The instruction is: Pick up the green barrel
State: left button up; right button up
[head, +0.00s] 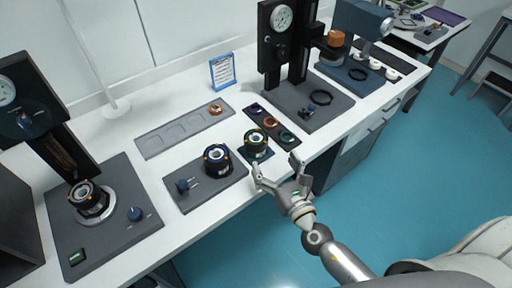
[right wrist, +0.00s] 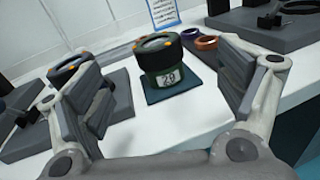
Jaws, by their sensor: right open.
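The green barrel (head: 256,144) is a short dark cylinder with a green body, a ring top and orange marks. It stands upright on a small dark pad near the front edge of the table. In the right wrist view the barrel (right wrist: 162,62) shows a label reading 20. My right gripper (head: 278,168) is open, its fingers pointing at the barrel from the front. In the right wrist view the barrel appears between the spread fingers and beyond them, with nothing held. My left gripper is not in view.
A similar blue-ringed barrel (head: 217,158) stands close left on a grey plate with a knob. A dark tray of coloured rings (head: 272,125) lies just behind. A tall gauge stand (head: 290,60) rises at back right. Another barrel (head: 89,197) sits under the left press.

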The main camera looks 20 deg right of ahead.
aim_at(257, 138)
jog(key=shift+w+a+n+y, duration=0.15)
jog(key=shift+a+n+y, duration=0.15)
jog(key=shift+n, duration=0.2)
jog(key=w, duration=0.1)
jog(key=w+p, duration=0.1)
jog(key=w, duration=0.2)
jog(key=shift+w+a, duration=0.25)
jog(key=shift+a, duration=0.1)
jog(key=shift+w+a+f+p, duration=0.15)
jog(key=shift+w+p, duration=0.25)
jog(key=shift+w, duration=1.1)
jog(key=shift+w+a+p, duration=0.1)
jog(key=shift+w+p, duration=0.25)
jog(key=shift+w, duration=1.15)
jog(key=shift+s, duration=0.1)
jog(key=shift+c, duration=0.7)
jog(key=c, duration=1)
jog(key=shift+c, duration=0.5)
